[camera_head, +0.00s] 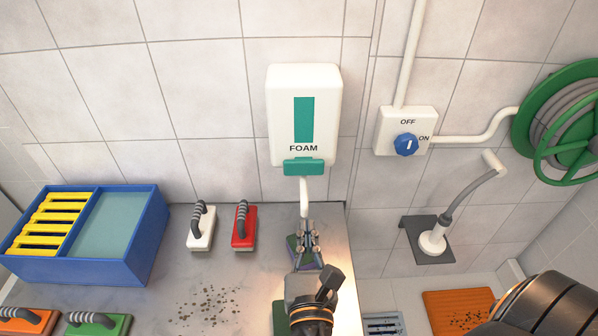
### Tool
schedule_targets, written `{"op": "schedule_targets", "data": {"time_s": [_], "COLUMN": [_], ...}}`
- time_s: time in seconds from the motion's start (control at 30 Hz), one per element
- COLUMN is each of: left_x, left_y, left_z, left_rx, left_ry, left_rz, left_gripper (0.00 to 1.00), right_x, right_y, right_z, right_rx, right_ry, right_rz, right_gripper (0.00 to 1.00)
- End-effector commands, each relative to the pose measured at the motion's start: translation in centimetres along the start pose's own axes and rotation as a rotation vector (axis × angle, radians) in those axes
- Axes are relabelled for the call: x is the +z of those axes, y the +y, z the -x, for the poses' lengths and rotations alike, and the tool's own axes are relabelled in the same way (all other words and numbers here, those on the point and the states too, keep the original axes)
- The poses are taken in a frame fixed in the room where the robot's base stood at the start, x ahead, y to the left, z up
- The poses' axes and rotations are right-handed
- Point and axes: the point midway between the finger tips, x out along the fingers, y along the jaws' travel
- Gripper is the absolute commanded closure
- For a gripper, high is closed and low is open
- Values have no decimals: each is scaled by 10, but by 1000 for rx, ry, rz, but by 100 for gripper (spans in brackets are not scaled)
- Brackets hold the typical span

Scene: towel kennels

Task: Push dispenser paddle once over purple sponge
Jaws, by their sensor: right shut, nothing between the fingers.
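A white foam dispenser (321,110) hangs on the tiled wall, with a green paddle (303,167) at its lower front and a white spout (304,198) below. The purple sponge (292,243) lies on the counter beneath the spout, mostly hidden by my right gripper. My right gripper (308,232) is shut and empty. In the picture it sits over the sponge, just below the spout; I cannot tell its exact height or whether it touches either. The paddle shows clear of the gripper. My left gripper is not in view.
On the grey counter (180,275) stand a white brush (201,233), a red brush (243,232) and, nearer, a green brush (95,324). A blue tub (150,240) with a yellow rack stands left. Dark crumbs lie mid-counter. A blue knob (405,145) is on the wall right.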

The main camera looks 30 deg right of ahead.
Motion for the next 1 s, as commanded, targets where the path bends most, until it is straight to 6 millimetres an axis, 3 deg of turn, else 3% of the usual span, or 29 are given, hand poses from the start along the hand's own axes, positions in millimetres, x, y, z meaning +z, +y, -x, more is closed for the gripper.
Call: {"op": "schedule_targets", "data": {"time_s": [0.47,1.0], "left_x": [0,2], "left_y": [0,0], "left_z": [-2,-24], "left_rx": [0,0], "left_ry": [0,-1], "left_rz": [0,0], "left_gripper": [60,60], "right_x": [0,-1], "right_y": [0,0], "right_z": [-7,-111], "right_rx": [-1,-2], "right_ry": [-4,-6], "right_rz": [7,7], "right_gripper": [100,100]}}
